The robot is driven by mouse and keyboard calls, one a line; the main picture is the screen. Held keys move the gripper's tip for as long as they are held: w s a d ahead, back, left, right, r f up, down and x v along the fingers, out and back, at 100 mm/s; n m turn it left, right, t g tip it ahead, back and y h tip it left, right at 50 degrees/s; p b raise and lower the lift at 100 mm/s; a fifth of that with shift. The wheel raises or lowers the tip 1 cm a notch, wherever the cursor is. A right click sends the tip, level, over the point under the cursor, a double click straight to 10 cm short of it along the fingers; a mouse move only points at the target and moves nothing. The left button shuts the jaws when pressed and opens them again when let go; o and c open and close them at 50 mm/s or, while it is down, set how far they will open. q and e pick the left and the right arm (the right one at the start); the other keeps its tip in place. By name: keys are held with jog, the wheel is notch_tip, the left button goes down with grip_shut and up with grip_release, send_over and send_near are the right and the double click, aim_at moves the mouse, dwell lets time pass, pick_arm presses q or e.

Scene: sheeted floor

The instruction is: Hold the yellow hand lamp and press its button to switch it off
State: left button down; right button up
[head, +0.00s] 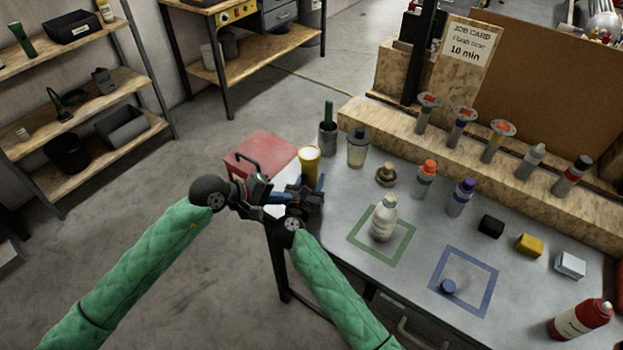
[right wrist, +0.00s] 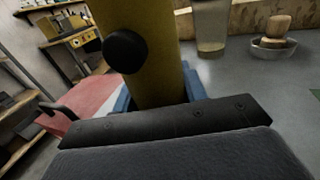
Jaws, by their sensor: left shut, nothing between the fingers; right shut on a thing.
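The yellow hand lamp (head: 310,164) is upright at the table's left edge, its pale round end facing up. I cannot tell whether it is lit. My right gripper (head: 308,190) is shut around its lower part. In the right wrist view the lamp's yellow body (right wrist: 150,75) rises between blue finger pads (right wrist: 122,103), and a round black button (right wrist: 125,51) sticks out of its side. My left gripper (head: 271,188) is shut and empty, just left of the lamp and right gripper. Its fingertips overlap the right gripper's outline, so contact with the lamp is unclear.
A red toolbox (head: 262,151) stands behind the grippers. A white bottle (head: 383,218) stands in the green square. Several bottles and blocks occupy the table's right.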

dwell(0.4)
jog(key=o, duration=1.1)
jog(key=shift+o, duration=0.2)
